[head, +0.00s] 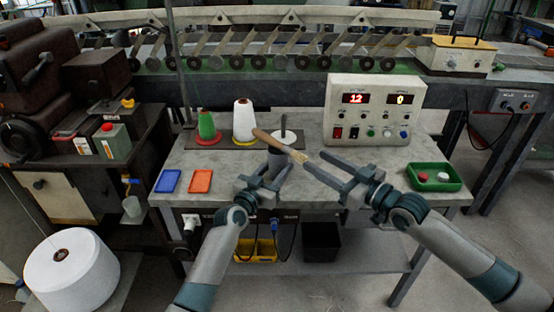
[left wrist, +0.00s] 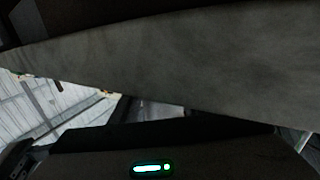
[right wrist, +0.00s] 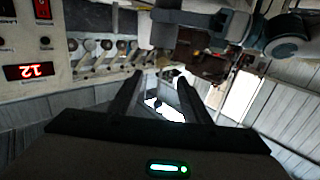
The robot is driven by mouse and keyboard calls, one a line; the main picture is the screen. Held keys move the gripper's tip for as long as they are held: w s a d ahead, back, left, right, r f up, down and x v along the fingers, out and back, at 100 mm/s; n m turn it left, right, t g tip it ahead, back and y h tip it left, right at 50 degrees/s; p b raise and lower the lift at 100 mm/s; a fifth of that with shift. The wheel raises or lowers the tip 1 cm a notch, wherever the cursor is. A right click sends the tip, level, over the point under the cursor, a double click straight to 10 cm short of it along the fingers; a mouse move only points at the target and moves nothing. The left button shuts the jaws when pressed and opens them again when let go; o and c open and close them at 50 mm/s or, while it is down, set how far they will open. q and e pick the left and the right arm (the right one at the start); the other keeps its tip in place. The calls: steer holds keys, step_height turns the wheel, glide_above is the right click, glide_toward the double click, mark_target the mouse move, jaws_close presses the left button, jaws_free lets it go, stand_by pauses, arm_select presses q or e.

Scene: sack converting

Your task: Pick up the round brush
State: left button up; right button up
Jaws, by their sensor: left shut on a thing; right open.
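The round brush (head: 270,141) has a tan wooden handle and a paler end. In the head view it lies slanted across the tips of my left gripper (head: 280,166), above the back of the grey table. My left gripper is shut on it. Its paler end points down to the right, beside the fingertips of my right gripper (head: 314,159). That gripper is open, with nothing between its fingers in the right wrist view (right wrist: 160,88). In the left wrist view a broad grey surface hides the left fingers; I cannot tell what it is.
A control box (head: 374,108) stands at the table's back right. A green tray (head: 434,187) is at its right end. A green cone (head: 207,127), a white cone (head: 244,120) and a bare spindle (head: 283,122) stand behind. Blue (head: 168,181) and orange (head: 201,181) trays lie at left.

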mark_target(293, 149)
steer(key=shift+a+r+g+h, duration=0.1)
steer(key=shift+r+g+h, duration=1.5)
steer(key=shift+r, duration=0.3)
steer(key=shift+w, duration=0.1)
steer(key=shift+x, duration=3.35)
steer(key=shift+a, duration=0.1)
steer(key=shift+x, duration=2.6)
steer(key=shift+f, duration=0.1)
